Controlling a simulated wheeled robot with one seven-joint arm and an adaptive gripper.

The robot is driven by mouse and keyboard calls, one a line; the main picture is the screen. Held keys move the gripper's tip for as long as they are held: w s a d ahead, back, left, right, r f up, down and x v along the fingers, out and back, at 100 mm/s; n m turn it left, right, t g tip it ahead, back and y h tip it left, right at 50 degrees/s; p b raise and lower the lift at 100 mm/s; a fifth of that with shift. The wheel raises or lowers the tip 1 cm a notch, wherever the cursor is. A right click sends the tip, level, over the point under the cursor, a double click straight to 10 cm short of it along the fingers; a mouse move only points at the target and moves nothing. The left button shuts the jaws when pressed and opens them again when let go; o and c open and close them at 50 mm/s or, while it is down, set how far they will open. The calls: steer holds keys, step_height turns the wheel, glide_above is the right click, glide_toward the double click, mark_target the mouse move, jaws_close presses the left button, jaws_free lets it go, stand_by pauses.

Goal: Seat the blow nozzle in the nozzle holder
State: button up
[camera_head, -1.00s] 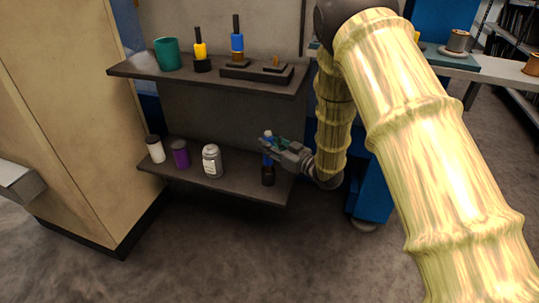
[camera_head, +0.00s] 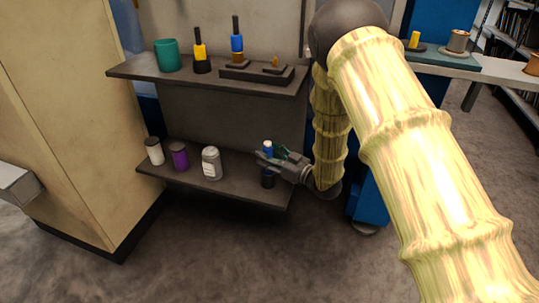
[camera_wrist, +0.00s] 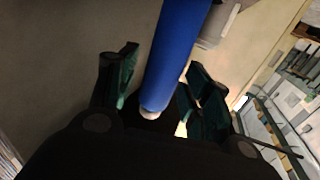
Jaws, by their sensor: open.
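A slim blue cylinder with a pale tip (camera_head: 268,147), which I take as the blow nozzle, stands about upright at the right end of the lower shelf. Below it is a dark, short base (camera_head: 268,182), likely the nozzle holder; how deep the cylinder sits in it is hidden by my gripper. My gripper (camera_head: 267,160) reaches in from the right at the cylinder's mid-height. In the wrist view the blue cylinder (camera_wrist: 178,50) runs between my gripper's (camera_wrist: 160,95) fingers, which are spread open on both sides. Its pale end lies close to the palm.
The lower shelf (camera_head: 230,192) also holds a white bottle (camera_head: 154,150), a purple can (camera_head: 179,155) and a grey bottle (camera_head: 212,162). The upper shelf above holds a teal cup (camera_head: 167,55), a yellow tool (camera_head: 200,50), a blue tool (camera_head: 236,43) and a dark block (camera_head: 255,74).

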steer(key=shift+r, duration=0.2)
steer(key=p+v, duration=0.3)
steer(key=v, duration=0.9)
steer(key=s+d+f+m+g+h, duration=0.25)
steer(key=s+d+f+h, duration=0.2)
steer(key=s+f, duration=0.5)
steer(key=s+d+f+m+g+h, duration=0.1)
steer(key=s+d+f+m+h, duration=0.5)
steer(key=f, duration=0.6)
steer(key=s+d+f+m+g+h, duration=0.1)
steer(key=s+f+g, duration=0.2)
steer(key=s, duration=1.1)
steer(key=s+d+f+m+g+h, duration=0.1)
steer(key=s+g, duration=0.4)
steer(key=s, duration=0.9)
step_height(320, 180, down, 2)
steer(key=shift+s+d+f+h, duration=0.1)
steer(key=shift+s+d+h, duration=0.2)
steer(key=shift+h, duration=0.35)
steer(key=shift+w, duration=0.1)
